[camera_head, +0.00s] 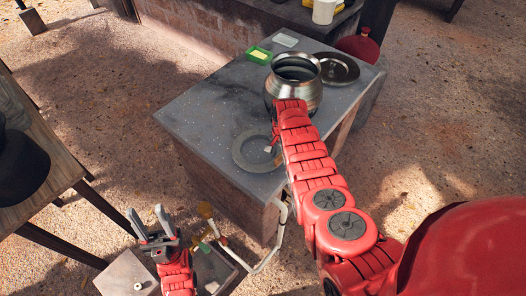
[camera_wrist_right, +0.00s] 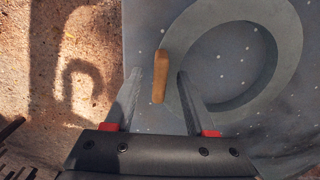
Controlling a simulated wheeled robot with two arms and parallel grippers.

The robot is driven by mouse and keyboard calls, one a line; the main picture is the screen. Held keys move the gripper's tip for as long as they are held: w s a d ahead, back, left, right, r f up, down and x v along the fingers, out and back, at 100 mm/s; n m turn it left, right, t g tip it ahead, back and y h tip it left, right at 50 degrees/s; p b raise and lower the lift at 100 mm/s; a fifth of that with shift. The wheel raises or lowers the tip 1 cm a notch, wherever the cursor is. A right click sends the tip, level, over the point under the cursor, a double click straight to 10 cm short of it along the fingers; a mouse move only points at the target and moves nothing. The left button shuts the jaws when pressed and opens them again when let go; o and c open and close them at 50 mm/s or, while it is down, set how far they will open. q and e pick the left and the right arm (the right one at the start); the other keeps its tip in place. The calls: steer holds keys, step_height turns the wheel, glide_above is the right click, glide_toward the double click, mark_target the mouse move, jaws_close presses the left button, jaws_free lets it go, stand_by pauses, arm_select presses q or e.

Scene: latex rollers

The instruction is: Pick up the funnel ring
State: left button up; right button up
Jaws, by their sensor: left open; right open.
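The funnel ring (camera_head: 238,152), a flat grey ring, lies on the grey table top. In the right wrist view it fills the upper right (camera_wrist_right: 289,50). A tan wooden-looking tab (camera_wrist_right: 160,75) shows at its left edge there; I cannot tell whether it is joined to the ring. My right gripper (camera_wrist_right: 158,82) is open, with one finger on each side of the tab and gaps visible. In the head view, my right gripper (camera_head: 272,146) is at the ring's right side, mostly hidden by my arm. My left gripper (camera_head: 155,233) is open and empty, low at the left.
A metal pot (camera_head: 294,82) stands behind the ring, with a dark round lid (camera_head: 337,68) and a green box (camera_head: 259,55) nearby. The table's left part (camera_head: 195,115) is clear. A wooden table (camera_head: 50,185) stands at the far left.

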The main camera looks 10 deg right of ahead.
steer(key=shift+f, duration=0.1)
jaws_close()
stand_by(0.8)
